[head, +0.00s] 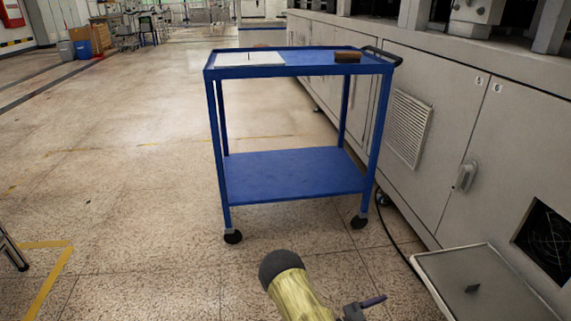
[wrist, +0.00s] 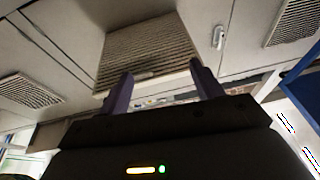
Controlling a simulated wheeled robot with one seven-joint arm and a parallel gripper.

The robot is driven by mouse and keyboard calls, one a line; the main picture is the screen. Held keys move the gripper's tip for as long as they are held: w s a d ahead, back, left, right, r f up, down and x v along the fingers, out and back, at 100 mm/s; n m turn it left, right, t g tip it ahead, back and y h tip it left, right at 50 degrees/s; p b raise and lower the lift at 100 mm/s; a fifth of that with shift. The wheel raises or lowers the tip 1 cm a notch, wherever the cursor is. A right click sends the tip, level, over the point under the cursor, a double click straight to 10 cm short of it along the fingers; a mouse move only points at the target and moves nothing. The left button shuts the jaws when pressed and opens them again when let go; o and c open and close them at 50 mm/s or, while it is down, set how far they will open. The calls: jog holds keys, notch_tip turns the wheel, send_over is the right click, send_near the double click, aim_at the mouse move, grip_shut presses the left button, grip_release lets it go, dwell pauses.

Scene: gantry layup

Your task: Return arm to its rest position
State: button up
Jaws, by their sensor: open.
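My gripper (wrist: 163,85) shows in the wrist view with its two purple fingers apart and nothing between them. Beyond the fingers is a grey cabinet front with a slatted vent (wrist: 148,50). In the head view my arm shows at the bottom edge, with a purple finger of my gripper (head: 372,301) low and right of the middle, in front of the cart and clear of it. The rest of the gripper there is cut off or hidden.
A blue two-shelf cart (head: 290,180) stands ahead, bearing a white sheet (head: 248,58) and a brown block (head: 347,57). Grey cabinets (head: 440,120) line the right side. A grey flat panel (head: 495,285) juts at lower right. A black cable (head: 398,240) runs nearby. Floor at left is open.

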jog(key=w+a+r+n+t+y+p, duration=0.25)
jog(key=w+r+y+p, duration=0.45)
jog(key=w+r+y, duration=0.35)
jog(key=s+a+r+n+y+p, duration=0.2)
jog(key=a+r+n+y+p, duration=0.45)
jog(key=r, duration=0.65)
jog(key=s+a+r+n+g+y+p, duration=0.2)
jog(key=s+r+n+p, duration=0.2)
jog(key=s+r, duration=0.55)
jog(key=s+a+r+n+g+y+p, duration=0.2)
jog(key=s+r+n+p, duration=0.1)
jog(key=s+r, duration=0.65)
notch_tip(320, 180, up, 36)
jog(key=p, duration=3.7)
jog(key=shift+r, duration=0.2)
jog(key=shift+a+f, duration=0.1)
jog(key=shift+c, duration=0.3)
